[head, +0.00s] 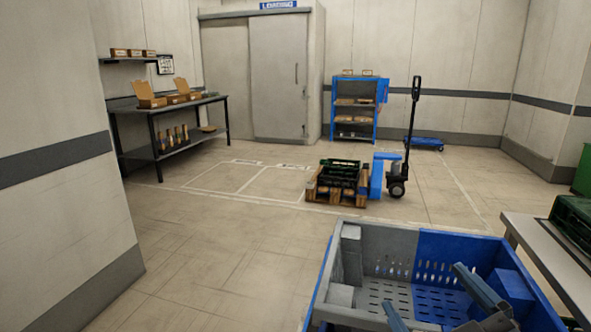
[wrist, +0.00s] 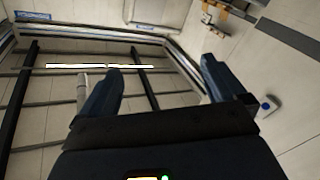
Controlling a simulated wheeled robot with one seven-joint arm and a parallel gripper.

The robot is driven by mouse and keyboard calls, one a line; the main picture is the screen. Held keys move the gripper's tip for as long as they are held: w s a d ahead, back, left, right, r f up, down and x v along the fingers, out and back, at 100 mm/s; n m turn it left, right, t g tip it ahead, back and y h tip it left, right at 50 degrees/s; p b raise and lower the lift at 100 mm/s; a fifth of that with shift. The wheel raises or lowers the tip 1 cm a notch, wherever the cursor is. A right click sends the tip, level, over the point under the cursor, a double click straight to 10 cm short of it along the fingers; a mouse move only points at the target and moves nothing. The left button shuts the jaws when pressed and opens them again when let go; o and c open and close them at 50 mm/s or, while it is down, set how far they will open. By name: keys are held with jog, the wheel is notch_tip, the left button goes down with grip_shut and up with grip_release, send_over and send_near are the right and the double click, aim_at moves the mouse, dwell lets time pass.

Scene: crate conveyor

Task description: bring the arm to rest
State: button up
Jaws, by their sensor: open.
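My gripper (wrist: 162,80) is open in the wrist view, its two dark blue fingers wide apart with nothing between them. In the head view the two fingers of my gripper (head: 424,285) stick up from the bottom edge, in front of the inside of a blue and grey slotted crate (head: 325,268). I cannot tell how far they are from the crate. The rest of my arm is out of view.
A table (head: 532,240) with a dark green crate (head: 573,217) stands at the right edge. A pallet jack (head: 378,178) carries a wooden pallet (head: 336,199) with dark crates. A workbench (head: 165,102) and a blue shelf (head: 353,103) stand farther back. The left floor is clear.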

jog(key=s+f+m+g+h, duration=0.1)
jog(key=s+f+m, duration=0.25)
jog(key=s, duration=0.45)
jog(key=s+d+f+m+g+h, duration=0.1)
jog(key=s+f+m, duration=0.1)
jog(key=s+f, duration=0.45)
jog(key=s+f+m+g+h, duration=0.1)
jog(key=s+f+m+h, duration=0.1)
jog(key=s, duration=0.7)
jog(key=s+d+r+y+p, duration=0.1)
jog(key=s+d, duration=0.2)
jog(key=s, duration=0.6)
jog(key=shift+s+d, duration=0.2)
jog(key=shift+d, duration=0.1)
jog(key=shift+n, duration=0.25)
